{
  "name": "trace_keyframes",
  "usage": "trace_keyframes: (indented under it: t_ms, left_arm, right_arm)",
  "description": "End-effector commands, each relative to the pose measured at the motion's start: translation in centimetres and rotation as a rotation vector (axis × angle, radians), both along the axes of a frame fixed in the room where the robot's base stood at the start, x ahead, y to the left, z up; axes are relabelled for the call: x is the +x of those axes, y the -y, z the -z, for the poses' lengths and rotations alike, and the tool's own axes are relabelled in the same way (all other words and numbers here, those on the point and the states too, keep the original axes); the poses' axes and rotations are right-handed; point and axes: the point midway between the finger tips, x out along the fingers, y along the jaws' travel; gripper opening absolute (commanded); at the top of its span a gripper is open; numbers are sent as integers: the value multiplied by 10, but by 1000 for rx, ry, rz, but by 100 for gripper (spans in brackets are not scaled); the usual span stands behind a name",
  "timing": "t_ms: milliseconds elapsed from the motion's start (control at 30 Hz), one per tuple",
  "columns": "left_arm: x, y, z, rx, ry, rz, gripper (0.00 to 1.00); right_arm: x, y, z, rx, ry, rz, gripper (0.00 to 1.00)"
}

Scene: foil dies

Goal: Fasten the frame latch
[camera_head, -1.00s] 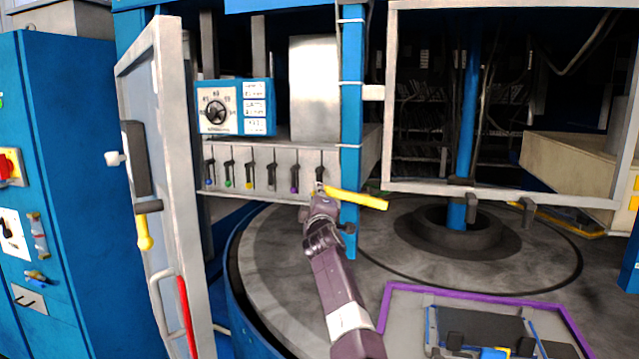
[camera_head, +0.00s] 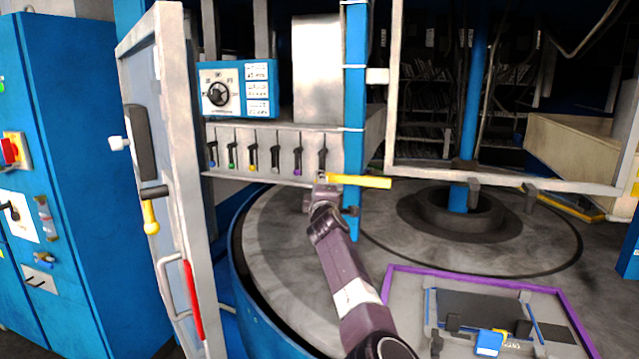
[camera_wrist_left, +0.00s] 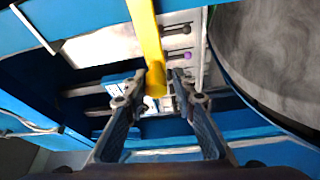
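A yellow bar (camera_head: 360,182), which looks like a latch handle, lies nearly level across the blue post (camera_head: 353,120) beside the light frame (camera_head: 540,180). My left gripper (camera_head: 326,180) is at the bar's left end. In the left wrist view the yellow bar (camera_wrist_left: 150,45) runs down between the fingers of my left gripper (camera_wrist_left: 155,85). The fingers stand apart, one on each side of the bar, and a firm grip does not show. My right gripper is not in view.
A pale open door (camera_head: 165,120) with a yellow knob handle (camera_head: 150,216) and a red grip (camera_head: 192,300) stands at the left. A row of small levers (camera_head: 265,155) is behind my gripper. A round grey table (camera_head: 285,235) and a purple-edged tray (camera_head: 400,300) lie below.

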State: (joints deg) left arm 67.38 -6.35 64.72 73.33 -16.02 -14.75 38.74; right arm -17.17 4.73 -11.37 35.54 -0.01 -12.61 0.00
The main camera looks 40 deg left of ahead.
Motion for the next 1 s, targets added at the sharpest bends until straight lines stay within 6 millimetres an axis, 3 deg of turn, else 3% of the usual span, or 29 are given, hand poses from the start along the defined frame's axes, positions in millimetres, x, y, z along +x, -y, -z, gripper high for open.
trace_keyframes:
  t_ms: [100, 467, 1000]
  left_arm:
    - [0, 0, -1, 1, 0, 0, 36]
    - [-3, 4, -2, 4, 3, 0, 36]
    - [-44, 50, 3, 3, 0, 0, 36]
  right_arm:
    - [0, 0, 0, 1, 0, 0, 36]
    - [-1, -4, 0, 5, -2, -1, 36]
    - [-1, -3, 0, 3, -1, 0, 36]
